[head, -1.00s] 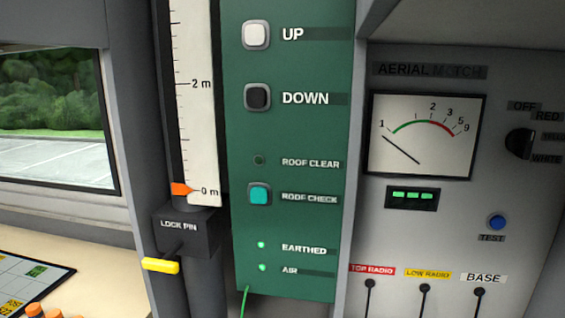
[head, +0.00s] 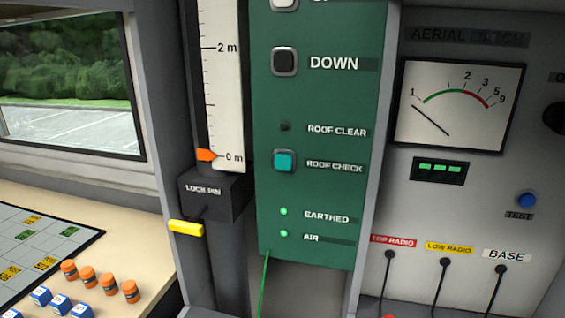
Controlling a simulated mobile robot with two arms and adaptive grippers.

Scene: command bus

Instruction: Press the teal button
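The teal button (head: 284,161) is a small square in a grey frame on the green control panel (head: 318,190), left of the label ROOF CHECK. Nothing covers it. Above it, the small lamp (head: 285,127) marked ROOF CLEAR is dark. Lower down, the EARTHED lamp (head: 283,211) and the AIR lamp (head: 283,233) glow green. Neither of my grippers shows in the head view.
The black DOWN button (head: 285,62) is higher on the panel. Left stand the height scale (head: 227,90) and the lock pin box (head: 211,194) with a yellow handle (head: 186,228). A meter (head: 460,105) is right. A desk (head: 130,245) holds orange and blue pieces.

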